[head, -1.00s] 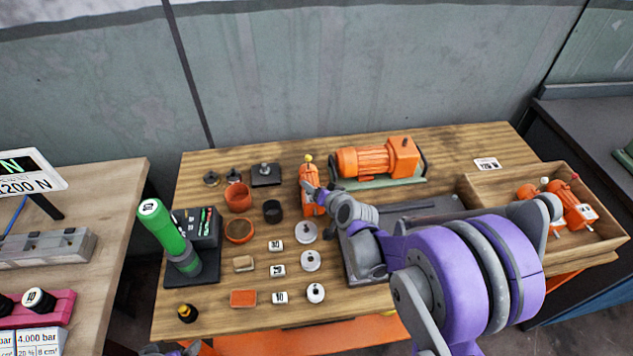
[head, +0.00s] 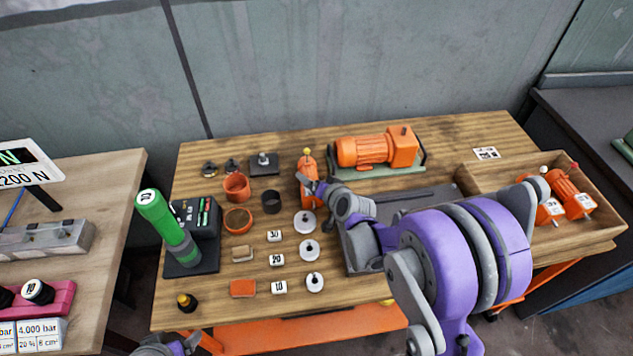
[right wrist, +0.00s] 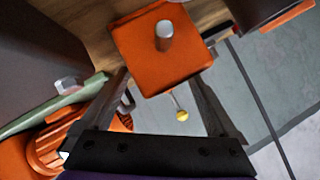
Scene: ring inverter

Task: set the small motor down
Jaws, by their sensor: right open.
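The small orange motor with a yellow ball on a stalk (head: 309,170) stands on the wooden table, left of the large orange motor (head: 378,150). My right gripper (head: 313,188) is at its near side, with its jaws open. In the right wrist view, the motor's orange end face with a grey shaft (right wrist: 163,72) sits between the tips of the open fingers (right wrist: 165,85). I cannot tell whether either finger touches it. A piece of my left arm shows at the bottom edge of the head view, but its fingers are out of view.
A wooden tray (head: 500,180) with other orange motors is at the right. Left of the small motor are an orange cup (head: 237,187), a black ring (head: 271,202), several pale discs and number tags. A green-handled tool (head: 168,228) stands further left. The near right is covered by my arm.

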